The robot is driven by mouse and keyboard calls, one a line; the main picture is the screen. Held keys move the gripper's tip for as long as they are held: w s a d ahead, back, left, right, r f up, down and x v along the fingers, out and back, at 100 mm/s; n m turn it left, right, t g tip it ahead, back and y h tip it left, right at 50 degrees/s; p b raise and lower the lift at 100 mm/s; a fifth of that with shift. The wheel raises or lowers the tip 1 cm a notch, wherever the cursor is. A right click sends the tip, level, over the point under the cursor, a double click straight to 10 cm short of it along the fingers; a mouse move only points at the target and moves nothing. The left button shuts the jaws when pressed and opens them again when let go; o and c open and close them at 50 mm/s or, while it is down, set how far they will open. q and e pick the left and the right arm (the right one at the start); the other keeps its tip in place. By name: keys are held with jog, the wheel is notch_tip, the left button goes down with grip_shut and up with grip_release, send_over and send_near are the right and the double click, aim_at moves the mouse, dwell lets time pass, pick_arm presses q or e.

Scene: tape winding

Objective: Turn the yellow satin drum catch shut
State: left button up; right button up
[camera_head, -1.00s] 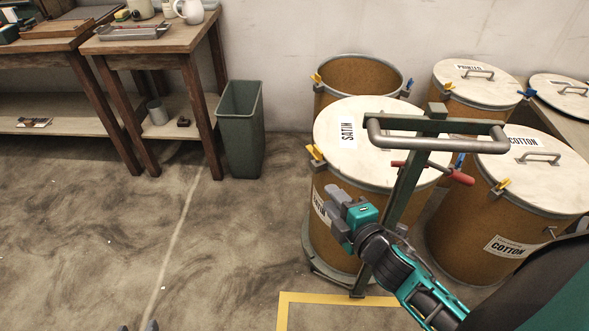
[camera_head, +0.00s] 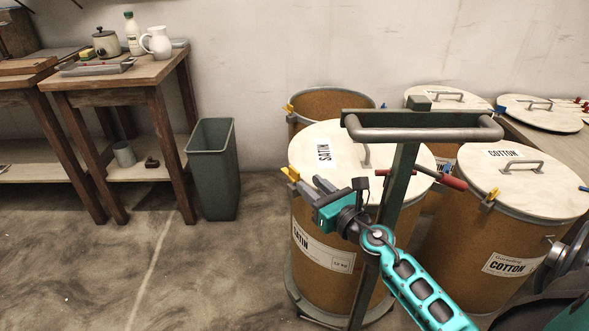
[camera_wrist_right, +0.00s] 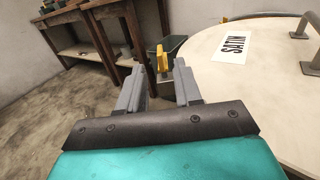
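The satin drum (camera_head: 318,250) is a brown drum with a pale lid (camera_head: 340,150) marked SATIN. Its yellow catch (camera_head: 290,174) sits at the left edge of the rim, with the lever sticking up and outward. My right gripper (camera_head: 312,189) is just right of the catch, in front of the drum's rim. In the right wrist view the gripper (camera_wrist_right: 157,75) is open, and the yellow catch (camera_wrist_right: 162,61) shows in the gap between the fingertips. I cannot tell whether a finger touches it. My left gripper is out of view.
A green trolley frame with a grey handle (camera_head: 420,133) stands in front of the satin drum. The cotton drum (camera_head: 470,245) stands to the right, with other drums behind. A green bin (camera_head: 212,170) and wooden tables (camera_head: 130,80) are at left. The floor between is clear.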

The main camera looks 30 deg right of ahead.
aim_at(299, 175)
jog(key=w, duration=0.7)
jog(key=shift+w+a, duration=0.1)
jog(key=shift+w, duration=0.25)
jog(key=shift+c, duration=0.3)
grip_shut()
